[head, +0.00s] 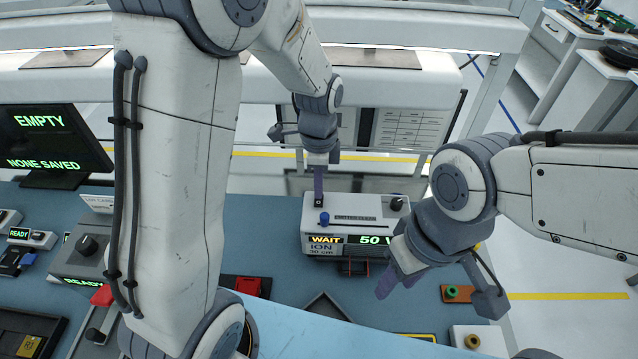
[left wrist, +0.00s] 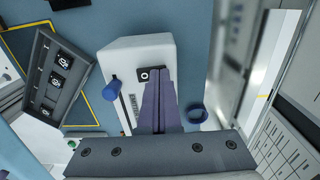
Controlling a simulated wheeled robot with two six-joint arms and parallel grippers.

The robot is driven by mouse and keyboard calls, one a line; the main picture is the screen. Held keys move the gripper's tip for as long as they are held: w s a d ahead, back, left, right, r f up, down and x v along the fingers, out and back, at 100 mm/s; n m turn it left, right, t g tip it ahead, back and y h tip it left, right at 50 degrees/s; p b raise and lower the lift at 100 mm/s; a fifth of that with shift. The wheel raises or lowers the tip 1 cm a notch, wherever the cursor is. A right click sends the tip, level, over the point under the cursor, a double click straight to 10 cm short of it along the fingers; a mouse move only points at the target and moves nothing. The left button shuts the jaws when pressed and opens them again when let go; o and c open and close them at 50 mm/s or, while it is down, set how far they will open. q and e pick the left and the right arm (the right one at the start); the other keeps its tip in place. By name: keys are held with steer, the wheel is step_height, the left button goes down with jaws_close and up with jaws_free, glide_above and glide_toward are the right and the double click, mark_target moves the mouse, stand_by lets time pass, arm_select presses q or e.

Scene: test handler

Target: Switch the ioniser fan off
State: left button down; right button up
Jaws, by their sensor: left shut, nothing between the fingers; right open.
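The ioniser fan (head: 374,213) is a white box on the blue bench in the head view, with a front display reading WAIT and 50 V and a label ION 30 cm. It also shows in the left wrist view (left wrist: 130,58). A small black switch (left wrist: 144,74) with a white circle mark sits on its top, partly hidden by my fingers. My left gripper (head: 318,198) is shut and empty, its tips at the switch; I cannot tell whether they touch. A blue knob (head: 323,218) is on its front. My right gripper (head: 438,294) is open and empty, right of and nearer than the fan.
A monitor (head: 40,140) reading EMPTY, NONE SAVED stands at the left. A grey unit with a dark knob (head: 88,244) and a red block (head: 248,286) lie on the bench. An orange plate with a green ring (head: 451,292) is by my right gripper. My left arm hides part of the bench.

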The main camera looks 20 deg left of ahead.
arm_select(q)
steer(key=shift+s, duration=0.2)
steer(key=shift+s+d+r, duration=0.1)
steer(key=shift+s+d, duration=0.05)
steer(key=shift+s, duration=0.45)
steer(key=shift+r+p, duration=0.15)
steer(key=shift+p, duration=0.15)
steer(key=shift+r+p, duration=0.3)
steer(key=r+p, duration=0.3)
steer(key=r, duration=0.1)
steer(key=shift+w+p, duration=0.3)
steer(key=shift+p, duration=0.1)
steer(key=shift+w+r+b, duration=0.3)
steer(key=shift+r+b, duration=0.1)
steer(key=shift+b, duration=0.35)
step_height(320, 180, up, 8)
steer(key=b, duration=0.1)
steer(key=shift+w+a, duration=0.25)
steer(key=shift+w, duration=0.2)
steer(key=shift+r, duration=0.1)
